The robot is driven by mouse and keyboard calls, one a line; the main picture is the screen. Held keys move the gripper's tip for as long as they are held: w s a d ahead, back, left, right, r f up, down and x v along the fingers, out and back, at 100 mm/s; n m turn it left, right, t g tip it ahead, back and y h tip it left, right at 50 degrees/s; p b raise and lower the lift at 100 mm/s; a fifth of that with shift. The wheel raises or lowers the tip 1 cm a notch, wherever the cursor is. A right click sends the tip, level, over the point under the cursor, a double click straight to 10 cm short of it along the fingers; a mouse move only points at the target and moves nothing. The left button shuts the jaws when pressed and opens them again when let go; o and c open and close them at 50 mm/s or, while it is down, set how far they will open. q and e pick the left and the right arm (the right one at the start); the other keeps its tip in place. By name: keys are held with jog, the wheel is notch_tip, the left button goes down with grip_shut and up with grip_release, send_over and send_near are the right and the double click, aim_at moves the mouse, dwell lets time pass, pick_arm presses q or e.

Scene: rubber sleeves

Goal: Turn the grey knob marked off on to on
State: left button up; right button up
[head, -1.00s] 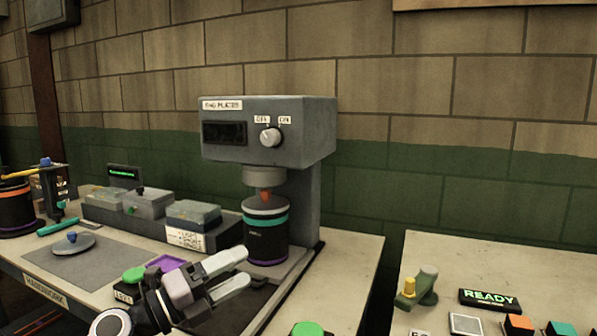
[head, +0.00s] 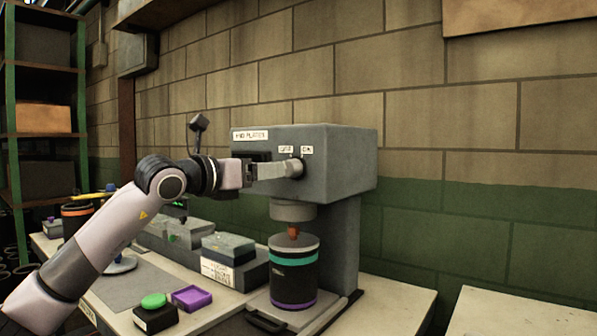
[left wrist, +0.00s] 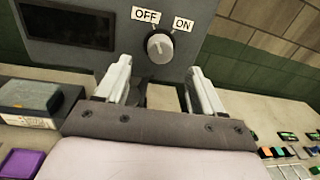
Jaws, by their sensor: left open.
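The grey knob (left wrist: 160,45) is on the front of the grey machine (head: 345,160), below the OFF label (left wrist: 145,15) and the ON label (left wrist: 183,24). Its exact pointer direction is hard to tell. My left gripper (head: 285,169) is raised in front of the machine's face at knob height, and its fingers partly hide the knob in the head view. In the left wrist view, the left gripper (left wrist: 160,66) is open and empty, with the knob between and just beyond its fingertips. I cannot tell whether the fingers touch it. My right gripper is not in view.
A dark canister (head: 293,280) with teal and purple bands stands under the machine's head. Grey boxes (head: 228,250), a green button (head: 153,301) and a purple tray (head: 192,298) are on the bench to the left. A shelf (head: 45,100) stands far left.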

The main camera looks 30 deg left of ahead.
aim_at(291, 168)
pick_arm(q)
jog(key=w+d+p, duration=0.1)
jog(key=w+p, duration=0.1)
jog(key=w, duration=0.4)
jog(key=shift+w, duration=0.3)
jog(key=c, duration=1.1)
